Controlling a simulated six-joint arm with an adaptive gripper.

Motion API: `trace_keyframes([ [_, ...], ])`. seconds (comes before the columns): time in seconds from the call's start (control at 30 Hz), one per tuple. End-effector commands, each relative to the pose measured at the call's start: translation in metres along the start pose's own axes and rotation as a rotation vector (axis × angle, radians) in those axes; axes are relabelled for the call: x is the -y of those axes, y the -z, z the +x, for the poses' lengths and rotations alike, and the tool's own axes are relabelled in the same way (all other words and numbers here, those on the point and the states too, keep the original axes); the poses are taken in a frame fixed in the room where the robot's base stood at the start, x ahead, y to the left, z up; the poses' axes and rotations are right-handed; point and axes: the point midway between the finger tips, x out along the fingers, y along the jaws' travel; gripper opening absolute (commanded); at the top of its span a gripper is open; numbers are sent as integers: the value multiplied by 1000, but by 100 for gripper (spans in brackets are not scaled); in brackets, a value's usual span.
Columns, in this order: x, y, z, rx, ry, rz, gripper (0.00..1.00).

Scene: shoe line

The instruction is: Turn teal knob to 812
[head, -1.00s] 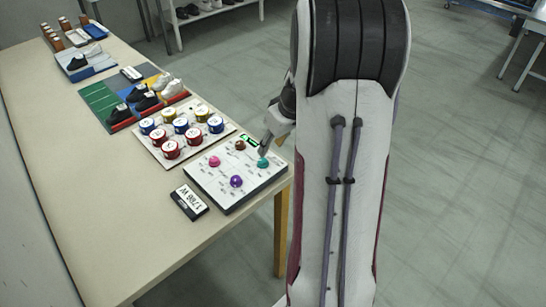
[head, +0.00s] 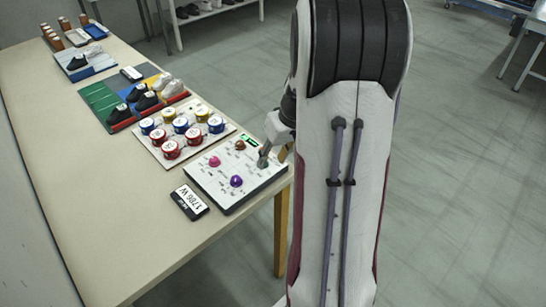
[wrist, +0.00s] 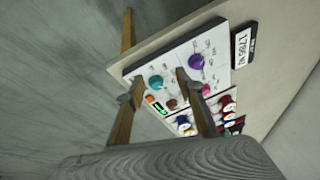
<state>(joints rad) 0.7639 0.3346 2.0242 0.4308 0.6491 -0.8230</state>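The teal knob (wrist: 156,82) is on the white control panel (head: 222,192), near its right corner in the head view. In the wrist view it shows between the two fingertips of my gripper (wrist: 158,84), which are apart with a gap on each side of the knob. In the head view my gripper (head: 264,155) is over the teal knob's place and hides most of it. Whether a finger touches the knob I cannot tell. A small green-lit display (wrist: 160,108) is beside the knob; its digits are too small to read.
A purple knob (head: 236,181), a pink knob (head: 214,161) and a brown knob (head: 240,145) share the panel. A label plate (head: 190,202) lies to its left. A board with several round tins (head: 171,149) stands behind. The table's front left (head: 130,240) is clear.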

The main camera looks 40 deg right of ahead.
Motion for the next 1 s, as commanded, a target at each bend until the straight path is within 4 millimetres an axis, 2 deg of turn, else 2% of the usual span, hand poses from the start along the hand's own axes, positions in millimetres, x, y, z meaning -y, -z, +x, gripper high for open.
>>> trace_keyframes([
  [0.23,4,2,1,0,2,-10,36],
  [0.5,29,9,3,10,-29,-97,36],
  [0.7,28,17,2,-14,-116,-53,36],
  [1.0,12,32,-1,-95,-210,110,36],
])
